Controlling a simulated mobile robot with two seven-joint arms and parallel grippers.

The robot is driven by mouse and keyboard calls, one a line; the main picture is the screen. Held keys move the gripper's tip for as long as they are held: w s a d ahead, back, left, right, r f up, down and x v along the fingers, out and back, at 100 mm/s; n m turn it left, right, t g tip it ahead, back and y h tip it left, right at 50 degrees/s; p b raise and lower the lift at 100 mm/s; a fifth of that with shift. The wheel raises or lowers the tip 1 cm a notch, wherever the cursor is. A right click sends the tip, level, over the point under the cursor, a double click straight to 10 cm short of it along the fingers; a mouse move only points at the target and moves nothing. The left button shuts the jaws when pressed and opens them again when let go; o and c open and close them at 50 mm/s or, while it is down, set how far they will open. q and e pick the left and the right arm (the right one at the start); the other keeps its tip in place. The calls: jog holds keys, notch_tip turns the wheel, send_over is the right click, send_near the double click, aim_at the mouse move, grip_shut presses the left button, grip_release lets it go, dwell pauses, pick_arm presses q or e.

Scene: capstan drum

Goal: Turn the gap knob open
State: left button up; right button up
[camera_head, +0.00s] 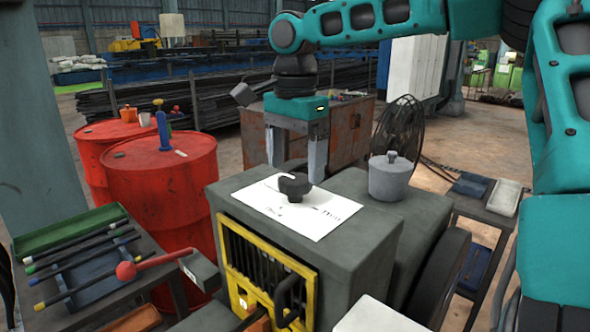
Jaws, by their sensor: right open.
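The gap knob (295,186) is a small dark knob on top of the grey machine housing (353,262). A white printed sheet (262,200) lies around it, with a curved black mark and lettering beside the knob. My right gripper (293,176) points straight down from its teal wrist. Its two grey fingers are wide apart, one to the left of the knob and one to its right in the picture. The gripper is open and does not appear to touch the knob. My left gripper does not show.
A grey lidded pot (391,178) stands on the housing, right of the sheet. A yellow-framed grille (262,265) with a black handle is on the front. Red drums (163,205) stand behind left.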

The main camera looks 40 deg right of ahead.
aim_at(295, 179)
notch_tip(295, 179, up, 11)
jog(key=shift+f, duration=0.15)
jog(key=shift+s, duration=0.1)
dwell(0.6)
